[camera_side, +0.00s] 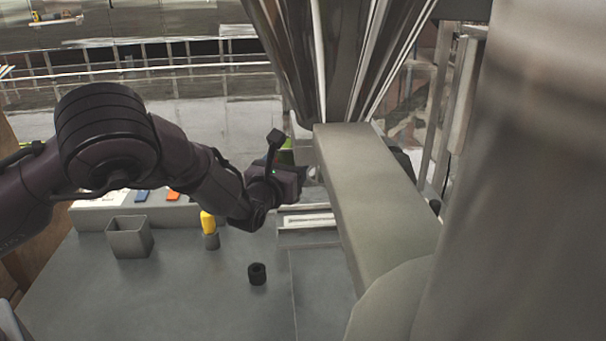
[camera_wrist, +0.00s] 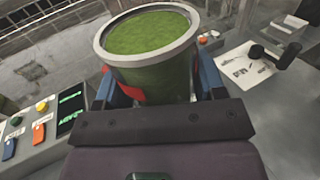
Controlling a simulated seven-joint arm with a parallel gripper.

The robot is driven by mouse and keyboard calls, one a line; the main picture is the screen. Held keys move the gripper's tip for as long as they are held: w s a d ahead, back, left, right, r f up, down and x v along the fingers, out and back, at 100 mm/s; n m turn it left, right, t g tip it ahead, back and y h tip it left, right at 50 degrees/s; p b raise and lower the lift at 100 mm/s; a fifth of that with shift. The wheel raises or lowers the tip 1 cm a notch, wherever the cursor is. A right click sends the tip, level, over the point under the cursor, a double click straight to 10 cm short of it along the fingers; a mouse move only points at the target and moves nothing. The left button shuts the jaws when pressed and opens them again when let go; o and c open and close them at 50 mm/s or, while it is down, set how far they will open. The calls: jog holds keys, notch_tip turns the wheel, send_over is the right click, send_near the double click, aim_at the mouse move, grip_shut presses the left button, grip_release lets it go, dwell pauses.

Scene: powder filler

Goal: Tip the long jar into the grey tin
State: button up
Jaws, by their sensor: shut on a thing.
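The long jar (camera_wrist: 150,68) is a round, see-through vessel with a pale grey rim, filled close to the rim with green powder. My gripper (camera_wrist: 157,88) is shut on it, with a blue finger on either side. The jar looks roughly upright, and a red patch shows by the left finger. In the side view my gripper (camera_side: 300,173) is near the steel hopper, and only a bit of green from the jar (camera_side: 286,156) shows behind it. An open, square grey tin (camera_side: 130,240) stands on the bench at the left, apart from my gripper; its inside bottom is hidden.
A small grey cup with a yellow object (camera_side: 208,224) stands right of the tin. A black ring (camera_side: 257,274) lies in front. A control panel (camera_wrist: 42,128) with coloured switches is behind. The steel hopper (camera_side: 330,60) and beam (camera_side: 375,200) crowd the right. The front bench is mostly clear.

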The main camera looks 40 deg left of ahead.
jog(key=s+r, duration=0.3)
jog(key=s, duration=0.2)
jog(key=s+a+f+n+g+y, duration=0.25)
jog(key=a+n+g+y, duration=0.2)
jog(key=a, duration=0.55)
jog(key=s+a+f+n+g+y, duration=0.1)
jog(key=s+a+n+g+y, duration=0.3)
jog(key=a, duration=0.5)
jog(key=s+a+f+n+g+y, duration=0.1)
jog(key=s+a+n+g, duration=0.1)
jog(key=s+n+g, duration=0.1)
jog(key=s+a+f+n+g, duration=0.1)
jog(key=s+a+n+g, duration=0.1)
jog(key=s+g, duration=0.4)
jog(key=s+a+f+n+g+y, duration=0.1)
jog(key=s+a+f+n+g, duration=0.1)
jog(key=s+a+n+g, duration=0.1)
jog(key=shift+s+a+n+g+y, duration=0.1)
jog(key=shift+s+n+g+y, duration=0.4)
jog(key=shift+s+g, duration=0.8)
jog(key=shift+s+d+f+m+g+h, duration=0.25)
jog(key=shift+f+m+g+h, duration=0.4)
jog(key=shift+m+h, duration=1.3)
jog(key=shift+s+d+f+m+g+h, duration=0.2)
jog(key=shift+f+m+g+h, duration=0.7)
jog(key=shift+m, duration=1.85)
jog(key=shift+s+d+f+m+g+h, duration=0.2)
jog(key=shift+m+g+h, duration=0.3)
jog(key=shift+m+h, duration=1.6)
